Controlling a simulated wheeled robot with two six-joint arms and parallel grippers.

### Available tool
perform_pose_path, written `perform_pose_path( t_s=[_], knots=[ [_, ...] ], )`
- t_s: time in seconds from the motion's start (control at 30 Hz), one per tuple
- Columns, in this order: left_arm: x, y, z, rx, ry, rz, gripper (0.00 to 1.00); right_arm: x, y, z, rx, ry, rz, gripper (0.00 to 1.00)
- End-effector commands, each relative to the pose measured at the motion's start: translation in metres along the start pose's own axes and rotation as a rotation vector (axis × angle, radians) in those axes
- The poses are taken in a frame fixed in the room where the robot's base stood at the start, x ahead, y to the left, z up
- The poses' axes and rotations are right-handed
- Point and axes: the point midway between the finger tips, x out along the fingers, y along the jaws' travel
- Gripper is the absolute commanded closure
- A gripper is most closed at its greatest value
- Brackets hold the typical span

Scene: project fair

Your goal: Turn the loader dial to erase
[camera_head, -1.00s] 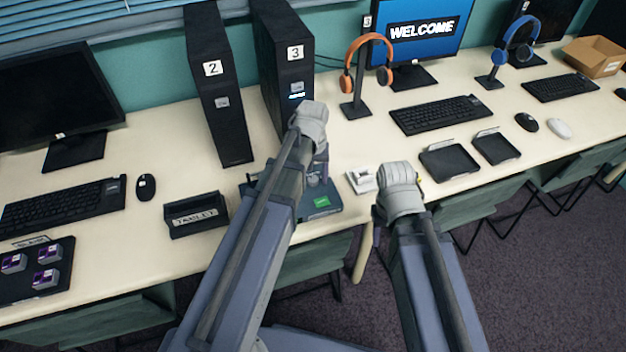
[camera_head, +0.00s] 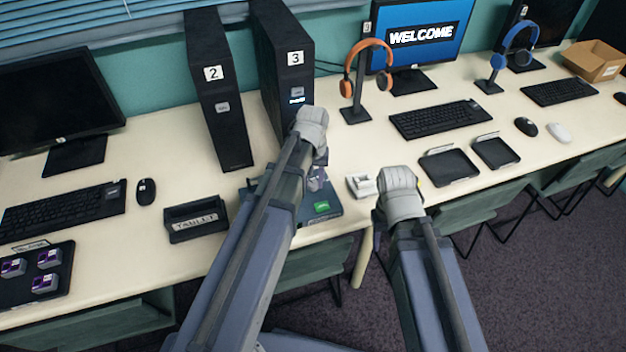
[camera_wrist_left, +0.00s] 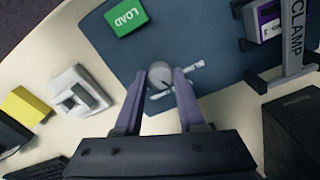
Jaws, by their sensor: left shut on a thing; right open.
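The loader (camera_head: 322,208) is a dark blue-grey base at the table's front edge, partly hidden behind my left arm. In the left wrist view its plate (camera_wrist_left: 215,30) carries a green LOAD button (camera_wrist_left: 126,15) and a round grey dial (camera_wrist_left: 160,72) with a light pointer bar. My left gripper (camera_wrist_left: 168,92) is over the dial, its two purple fingers closed around it from both sides. In the head view my left gripper (camera_head: 316,178) is mostly hidden by its own wrist. My right gripper (camera_head: 398,195) is right of the loader, by a small white device (camera_head: 361,184); its fingers are hidden.
A CLAMP post (camera_wrist_left: 293,40) and a purple-labelled cartridge (camera_wrist_left: 268,20) stand beside the dial. Computer tower 3 (camera_head: 285,75) stands close behind my left gripper. A tablet stand (camera_head: 195,218) is to the left. Two black trays (camera_head: 450,166) lie to the right.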

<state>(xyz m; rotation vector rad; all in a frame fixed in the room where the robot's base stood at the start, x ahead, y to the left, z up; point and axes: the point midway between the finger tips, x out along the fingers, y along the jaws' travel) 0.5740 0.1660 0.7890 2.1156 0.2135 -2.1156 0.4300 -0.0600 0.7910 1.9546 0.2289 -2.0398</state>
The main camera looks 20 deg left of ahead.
Motion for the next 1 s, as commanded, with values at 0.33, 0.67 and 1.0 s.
perform_pose_path(
  t_s=[0.33, 0.67, 1.0],
  knots=[
    [0.0001, 0.0, 0.0, 0.096, 0.0, 0.0, 1.0, 0.0001, 0.0, 0.0, 0.0, 0.0, 0.0, 0.5],
    [0.0001, 0.0, 0.0, 0.381, 0.0, 0.0, 1.0, 0.0001, 0.0, 0.0, 0.0, 0.0, 0.0, 0.5],
    [0.0001, 0.0, 0.0, 0.705, 0.0, 0.0, 1.0, 0.0001, 0.0, 0.0, 0.0, 0.0, 0.0, 0.5]
  ],
)
